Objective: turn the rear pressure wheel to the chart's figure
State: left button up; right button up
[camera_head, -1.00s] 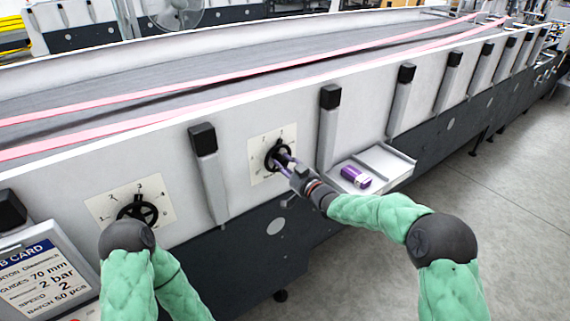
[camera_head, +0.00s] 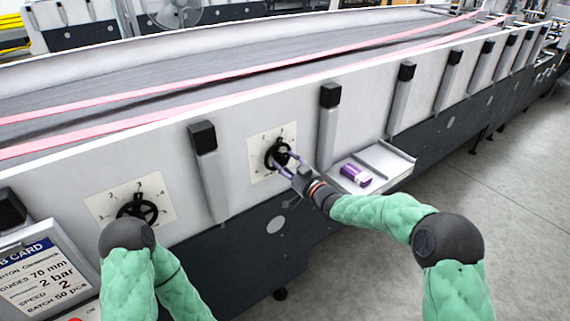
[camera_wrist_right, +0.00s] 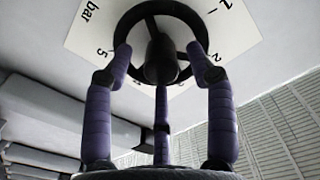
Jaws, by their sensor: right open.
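The right-hand black handwheel (camera_head: 274,149) sits on a white number plate (camera_head: 259,141) on the machine's side wall. In the wrist view the wheel (camera_wrist_right: 160,50) is close, and its plate (camera_wrist_right: 92,40) reads "bar" with 5, 2 and 1 visible. My right gripper (camera_head: 287,158) is at this wheel with its purple fingers spread; in the wrist view its fingertips (camera_wrist_right: 161,60) stand at either side of the rim, open. Whether they touch it I cannot tell. The job card (camera_head: 45,280) at lower left reads 2 bar. My left gripper is hidden.
Another black handwheel (camera_head: 137,209) on a numbered plate is at left, partly behind my left arm. A small shelf (camera_head: 395,166) with a purple-and-white item (camera_head: 355,176) lies right of my right gripper. Black-capped posts (camera_head: 202,140) stand along the wall.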

jog(key=v, duration=1)
jog(key=shift+s+d, duration=0.2)
jog(key=shift+s, duration=0.15)
jog(key=s+d+f+m+g+h, duration=0.25)
jog(key=s+f, duration=0.25)
jog(key=f, duration=0.8)
jog(key=s+d+f+m+g+h, duration=0.1)
jog(key=s+f+m+g+h, duration=0.3)
jog(key=f, duration=1)
jog(key=s+f+g, duration=0.2)
jog(key=s+f, duration=0.3)
jog(key=s, duration=0.4)
jog(key=s+f+g, duration=0.3)
jog(key=s+f, duration=0.2)
jog(key=s, duration=0.4)
jog(key=s+f+g, duration=0.2)
jog(key=s+f, duration=0.3)
jog(key=s, duration=0.4)
jog(key=shift+g, duration=0.35)
jog(key=shift+a, duration=0.1)
jog(key=shift+c, duration=1.4)
jog(key=shift+a, duration=0.1)
jog(key=shift+c, duration=0.3)
